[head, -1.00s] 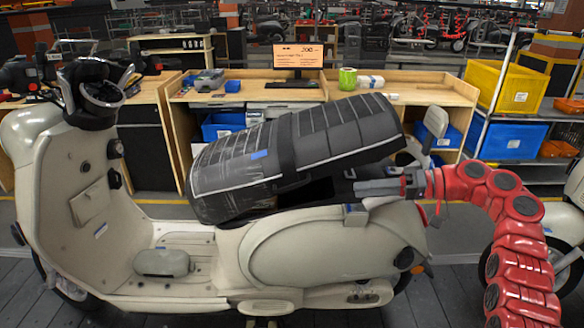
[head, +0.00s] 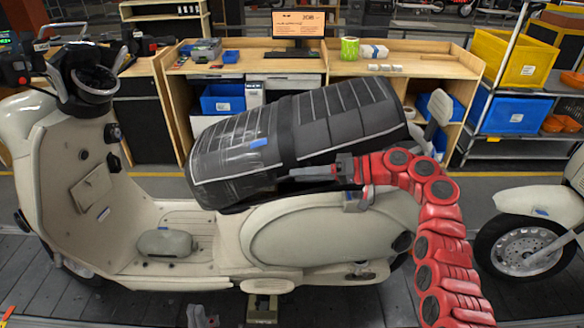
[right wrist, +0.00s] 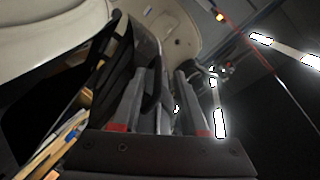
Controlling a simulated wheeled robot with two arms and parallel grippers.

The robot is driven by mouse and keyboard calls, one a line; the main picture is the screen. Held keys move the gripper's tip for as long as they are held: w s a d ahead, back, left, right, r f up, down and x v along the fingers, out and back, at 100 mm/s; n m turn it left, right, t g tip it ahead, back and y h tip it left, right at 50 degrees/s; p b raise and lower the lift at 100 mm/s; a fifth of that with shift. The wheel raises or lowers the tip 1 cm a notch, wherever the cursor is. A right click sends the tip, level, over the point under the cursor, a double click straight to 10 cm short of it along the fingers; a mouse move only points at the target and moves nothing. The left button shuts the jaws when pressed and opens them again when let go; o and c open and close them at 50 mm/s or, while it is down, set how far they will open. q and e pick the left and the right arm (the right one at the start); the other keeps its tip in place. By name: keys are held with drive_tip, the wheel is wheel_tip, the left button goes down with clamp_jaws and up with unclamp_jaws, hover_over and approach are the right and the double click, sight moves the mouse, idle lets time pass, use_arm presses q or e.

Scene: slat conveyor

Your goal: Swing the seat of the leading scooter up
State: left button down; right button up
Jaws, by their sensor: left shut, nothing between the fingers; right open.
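The leading scooter (head: 310,240) is cream and stands side-on in the head view. Its black seat (head: 330,122) is tilted, with the right end raised off the body and the left end low. My right gripper (head: 303,173) is at the seat's near lower edge, over the gap between seat and body. In the right wrist view its fingers (right wrist: 168,85) are apart, with dark edges close by; whether they touch the seat I cannot tell. My left gripper (head: 198,316) is shut and empty, low at the bottom edge, in front of the scooter's footboard.
Another cream scooter (head: 545,205) stands at the right. Behind are wooden workbenches (head: 425,62) with a monitor (head: 297,24), and a rack with yellow (head: 510,60) and blue bins (head: 515,108). The dark slat floor (head: 345,308) in front is mostly clear.

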drive_tip(key=shift+p+x, duration=0.35)
drive_tip(key=shift+x, duration=0.8)
drive_tip(key=shift+w+a+f, duration=0.15)
drive_tip(key=shift+a+f, duration=0.05)
drive_tip(key=shift+a, duration=0.2)
drive_tip(key=shift+c, duration=0.3)
clamp_jaws()
